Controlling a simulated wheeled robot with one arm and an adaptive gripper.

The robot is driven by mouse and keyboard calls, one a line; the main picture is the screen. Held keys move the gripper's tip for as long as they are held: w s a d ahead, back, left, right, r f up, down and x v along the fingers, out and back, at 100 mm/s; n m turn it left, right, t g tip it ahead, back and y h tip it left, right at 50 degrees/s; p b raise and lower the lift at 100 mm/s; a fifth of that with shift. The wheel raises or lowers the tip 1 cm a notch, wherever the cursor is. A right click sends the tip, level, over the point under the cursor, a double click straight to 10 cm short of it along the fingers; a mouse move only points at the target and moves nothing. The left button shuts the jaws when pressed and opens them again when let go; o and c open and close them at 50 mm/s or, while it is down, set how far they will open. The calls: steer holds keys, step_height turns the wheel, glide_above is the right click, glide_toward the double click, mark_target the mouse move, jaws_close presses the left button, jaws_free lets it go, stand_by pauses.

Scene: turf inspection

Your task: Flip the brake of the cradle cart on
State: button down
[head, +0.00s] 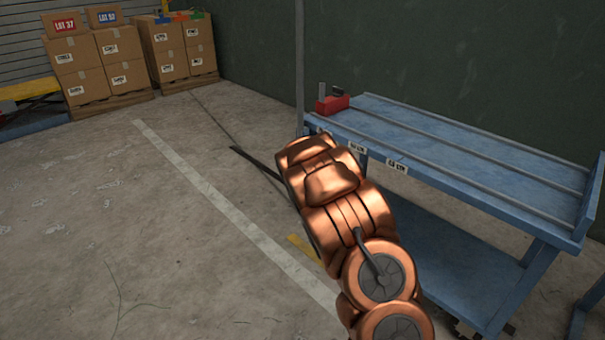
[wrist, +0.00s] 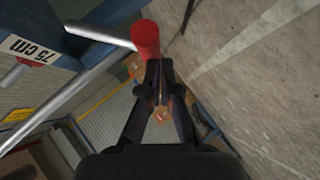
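The blue cradle cart (head: 450,140) stands at the right in the head view, with rails along its top. In the wrist view a red knob (wrist: 146,38) on a grey lever (wrist: 100,36) is at the upper middle, beside a blue part (wrist: 40,25) labelled 75 cm. My gripper (wrist: 159,66) has its two dark fingertips close together just below the knob. The knob does not appear held, and I cannot tell whether it is touched. In the head view my copper arm hides my gripper and part of the cart.
A red block (head: 333,104) sits on the cart's far left corner. Stacked cartons (head: 95,65) stand on pallets at the back left. A grey post (head: 299,65) rises beyond my arm. The concrete floor (head: 130,230) at the left is open, with a pale painted line.

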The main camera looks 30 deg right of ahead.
steer(key=a+p+v, duration=0.1)
steer(key=v, duration=0.5)
steer(key=w+a+p+v, duration=0.1)
steer(key=v, duration=0.5)
steer(key=shift+r+p, duration=0.4)
steer(key=shift+r, duration=0.1)
steer(key=shift+w+a, duration=0.15)
steer(key=s+a+r+m+g+y+p, duration=0.1)
steer(key=s+a+r+m+g+p, duration=0.2)
steer(key=s+r+p, duration=0.55)
steer(key=s+a+r+m+g+y+p, duration=0.1)
steer(key=s+a+r+m+g+p, duration=0.1)
steer(key=s+a+r+p, duration=0.6)
steer(key=s+a+r+g+y+p, duration=0.1)
steer(key=s+a+r+g+p, duration=0.1)
steer(key=s+r+p, duration=0.4)
steer(key=s+a+r+m+g+y+p, duration=0.1)
steer(key=s+a+r+g+p, duration=0.2)
steer(key=s+r, duration=0.8)
steer(key=s+a+r+m+g+y+p, duration=0.1)
steer(key=s+a+r+p, duration=0.5)
steer(key=s, duration=0.9)
step_height(320, 180, up, 4)
steer(key=g+y+p, duration=0.1)
steer(key=g+p, duration=0.1)
steer(key=p, duration=0.2)
steer(key=shift+s+f, duration=0.15)
steer(key=shift+s, duration=0.05)
